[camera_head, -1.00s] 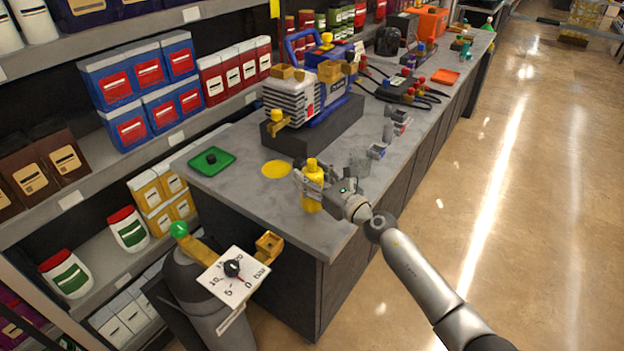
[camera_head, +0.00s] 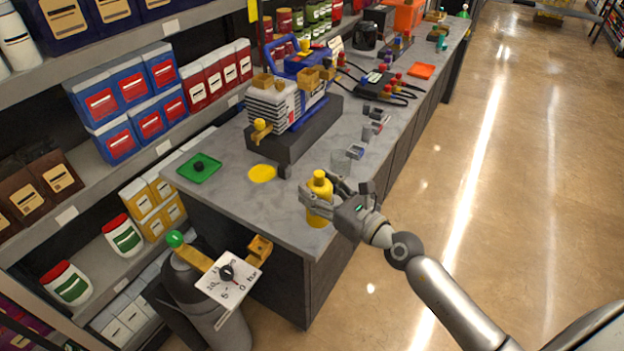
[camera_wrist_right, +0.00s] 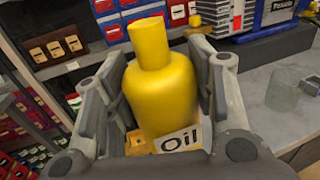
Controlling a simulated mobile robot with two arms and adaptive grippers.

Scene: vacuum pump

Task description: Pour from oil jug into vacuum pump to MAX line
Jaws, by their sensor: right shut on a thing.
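The yellow oil jug (camera_head: 319,200) is upright at the front right edge of the grey counter in the head view. My right gripper (camera_head: 332,199) is shut on it from the right. The right wrist view shows the jug (camera_wrist_right: 160,90) between the fingers, with an "Oil" label near its base. I cannot tell whether its base touches the counter. The blue and grey vacuum pump (camera_head: 290,88) stands on a dark block farther back on the counter, with brass and yellow fittings. Its level lines are too small to read. My left gripper is not in view.
A green tray (camera_head: 199,168) and a yellow disc (camera_head: 262,173) lie left of the jug. A clear glass (camera_head: 341,162) and small fittings (camera_head: 356,151) stand behind it. A cylinder with a dial gauge (camera_head: 228,277) stands before the counter. Shelves line the left.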

